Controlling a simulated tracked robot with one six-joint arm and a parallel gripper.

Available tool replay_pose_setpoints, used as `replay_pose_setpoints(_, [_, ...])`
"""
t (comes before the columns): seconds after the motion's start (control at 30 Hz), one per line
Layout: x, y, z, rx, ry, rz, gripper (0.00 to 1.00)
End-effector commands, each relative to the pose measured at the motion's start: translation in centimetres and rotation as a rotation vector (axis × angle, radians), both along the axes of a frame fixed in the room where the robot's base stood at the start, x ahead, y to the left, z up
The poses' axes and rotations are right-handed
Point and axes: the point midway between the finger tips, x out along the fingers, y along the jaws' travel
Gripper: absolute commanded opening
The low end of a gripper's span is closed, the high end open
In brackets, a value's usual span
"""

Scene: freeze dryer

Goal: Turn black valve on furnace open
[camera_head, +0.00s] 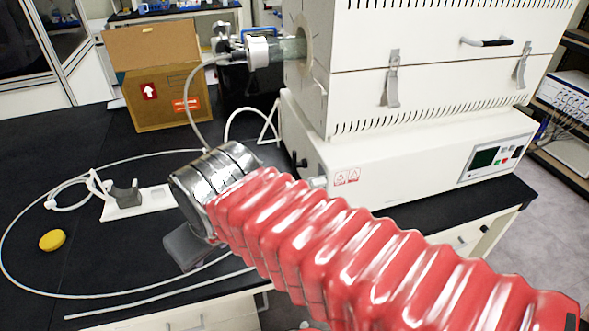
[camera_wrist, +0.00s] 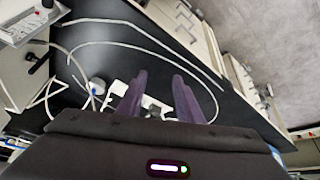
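The white furnace (camera_head: 420,85) stands on its white base (camera_head: 400,160) at the right of the head view. A small black handle (camera_head: 299,161) sticks out of the base's left side; it appears to be the valve. In the wrist view, a black handle (camera_wrist: 38,64) shows on a pale panel at the left, apart from my fingers. Its exact turn is hard to tell. My gripper (camera_wrist: 158,80) is open and empty, its two dark fingers apart over the bench. In the head view, only part of my dark gripper (camera_head: 188,247) shows beyond the silver wrist and red arm cover.
The black bench (camera_head: 50,150) carries a cardboard box (camera_head: 165,100), a white stand (camera_head: 150,201), a yellow disc (camera_head: 52,240) and a long looped white hose (camera_head: 20,270). A metal fitting (camera_head: 225,45) sits at the furnace tube's left end. The bench's left part has clear room.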

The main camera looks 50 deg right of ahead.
Motion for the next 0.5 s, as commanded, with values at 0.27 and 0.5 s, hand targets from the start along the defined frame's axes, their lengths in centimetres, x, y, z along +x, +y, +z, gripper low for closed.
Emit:
replay_pose_setpoints(0.27, [2.2, -2.9, -0.6, -0.148, 0.174, 0.069, 0.33])
replay_pose_setpoints(0.5, [4.5, -6.1, -1.2, -0.280, 0.344, 0.142, 0.33])
